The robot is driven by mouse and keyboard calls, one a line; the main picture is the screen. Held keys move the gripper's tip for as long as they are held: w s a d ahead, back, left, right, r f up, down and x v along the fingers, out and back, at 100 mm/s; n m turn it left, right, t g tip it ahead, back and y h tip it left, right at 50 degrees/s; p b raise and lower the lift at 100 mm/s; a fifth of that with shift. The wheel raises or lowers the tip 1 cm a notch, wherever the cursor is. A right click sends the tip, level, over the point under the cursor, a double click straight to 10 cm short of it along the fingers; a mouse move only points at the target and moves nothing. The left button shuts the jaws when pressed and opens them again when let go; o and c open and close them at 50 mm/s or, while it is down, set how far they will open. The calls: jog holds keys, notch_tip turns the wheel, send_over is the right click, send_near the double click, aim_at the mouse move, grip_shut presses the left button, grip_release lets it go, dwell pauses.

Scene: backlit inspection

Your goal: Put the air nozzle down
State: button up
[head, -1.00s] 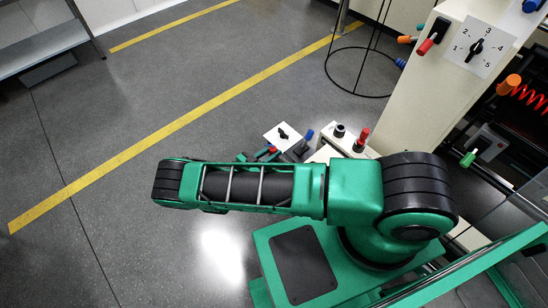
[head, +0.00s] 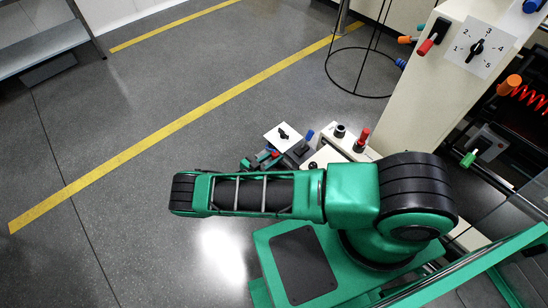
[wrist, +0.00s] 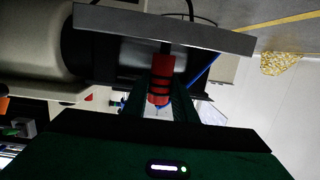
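The nozzle cannot be made out clearly there.
A white panel with a black knob (head: 283,136) and a red-topped post (head: 361,139) stand just beyond my arm. A cream column with a numbered dial (head: 479,47) rises on the right, near a red coiled hose (head: 531,96). The floor left of my arm is clear.

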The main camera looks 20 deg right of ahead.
jog(key=o, duration=0.3)
jog(key=shift+r, duration=0.15)
jog(key=v, duration=1.2)
jog(key=shift+r, duration=0.1)
